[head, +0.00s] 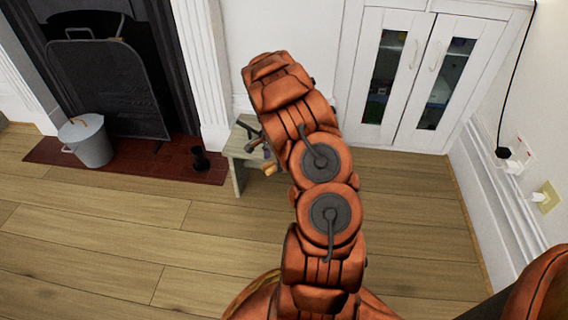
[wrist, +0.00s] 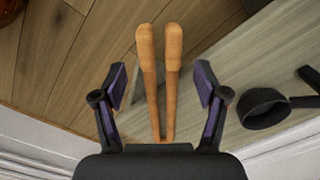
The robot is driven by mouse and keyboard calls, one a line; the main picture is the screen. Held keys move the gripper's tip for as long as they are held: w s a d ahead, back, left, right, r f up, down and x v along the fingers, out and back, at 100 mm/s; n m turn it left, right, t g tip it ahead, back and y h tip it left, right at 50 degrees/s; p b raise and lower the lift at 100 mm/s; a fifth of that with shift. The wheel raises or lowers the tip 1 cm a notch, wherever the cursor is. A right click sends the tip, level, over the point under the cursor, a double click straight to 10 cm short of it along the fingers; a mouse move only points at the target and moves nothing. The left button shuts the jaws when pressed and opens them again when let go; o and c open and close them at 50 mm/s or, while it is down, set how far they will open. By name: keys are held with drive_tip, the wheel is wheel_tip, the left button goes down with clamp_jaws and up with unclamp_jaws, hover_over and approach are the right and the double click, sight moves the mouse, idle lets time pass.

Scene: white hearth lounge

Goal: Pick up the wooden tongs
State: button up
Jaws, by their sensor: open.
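The wooden tongs (wrist: 149,72) show in the wrist view as two rounded light-brown arms that run side by side and narrow toward my gripper. Their lower end is hidden behind the gripper body. My gripper (wrist: 161,76) is open, with one purple-padded finger on each side of the tongs and a visible gap to each. In the head view, a small wooden end of the tongs (head: 270,168) shows over the edge of a small pale stool (head: 238,172). My arm hides much of the stool top there.
A dark round object (wrist: 265,109) lies on the pale surface right of the tongs. A lidded metal bucket (head: 88,143) and a small black object (head: 199,159) stand on the red hearth (head: 150,163). A white cabinet (head: 425,75) stands behind. The wooden floor at left is clear.

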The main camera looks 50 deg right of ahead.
drive_tip(key=shift+f, duration=0.65)
clamp_jaws()
drive_tip(key=shift+r, duration=0.15)
